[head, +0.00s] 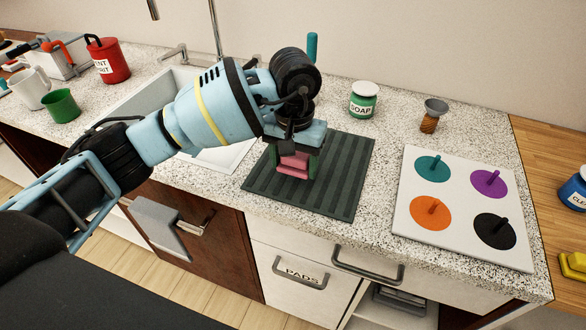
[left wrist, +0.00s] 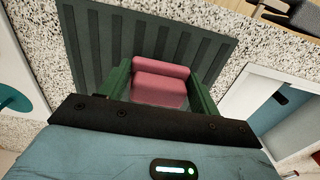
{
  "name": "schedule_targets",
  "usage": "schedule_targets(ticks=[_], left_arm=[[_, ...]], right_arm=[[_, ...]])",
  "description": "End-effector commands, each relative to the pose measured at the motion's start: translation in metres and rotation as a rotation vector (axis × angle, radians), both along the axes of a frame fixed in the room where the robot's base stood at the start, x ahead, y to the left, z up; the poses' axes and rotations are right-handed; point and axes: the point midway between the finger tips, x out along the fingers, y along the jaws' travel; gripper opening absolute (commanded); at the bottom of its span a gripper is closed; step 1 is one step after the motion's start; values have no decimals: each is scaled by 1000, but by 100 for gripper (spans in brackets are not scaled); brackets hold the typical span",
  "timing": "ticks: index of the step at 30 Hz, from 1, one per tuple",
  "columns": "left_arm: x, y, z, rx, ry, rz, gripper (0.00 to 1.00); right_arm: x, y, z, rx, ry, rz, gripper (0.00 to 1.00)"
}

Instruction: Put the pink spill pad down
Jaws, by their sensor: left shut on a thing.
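My left gripper (head: 294,164) is shut on the pink spill pad (head: 293,165), with a green finger on each side of it. The pad also shows between the fingers in the left wrist view (left wrist: 160,82). Gripper and pad are over the dark green ribbed mat (head: 335,185) on the speckled counter. I cannot tell whether the pad touches the mat. My right gripper is not in view.
A white board (head: 462,246) with orange, teal, purple and black pegged discs lies right of the mat. A soap jar (head: 363,100) and a small funnel-topped brown item (head: 431,115) stand behind. The sink (head: 150,97) is to the left. A drawer marked PADS (head: 301,272) is below the counter.

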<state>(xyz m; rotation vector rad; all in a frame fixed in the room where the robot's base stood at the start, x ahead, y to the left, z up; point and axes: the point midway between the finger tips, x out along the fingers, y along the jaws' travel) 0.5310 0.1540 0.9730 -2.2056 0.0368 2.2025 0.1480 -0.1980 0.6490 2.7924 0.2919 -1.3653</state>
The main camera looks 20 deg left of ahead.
Motion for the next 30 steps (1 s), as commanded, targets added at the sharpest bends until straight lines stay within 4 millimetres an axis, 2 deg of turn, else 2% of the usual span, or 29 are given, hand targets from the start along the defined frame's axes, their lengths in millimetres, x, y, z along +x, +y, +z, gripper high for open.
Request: schedule_targets(ticks=[9, 16, 30], left_arm=[[9, 5, -1, -1, 1, 2, 38], [7, 4, -32, 0, 1, -1, 38], [8, 4, -42, 0, 1, -1, 38]], right_arm=[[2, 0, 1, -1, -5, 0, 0], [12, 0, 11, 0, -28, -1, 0], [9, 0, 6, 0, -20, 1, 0]])
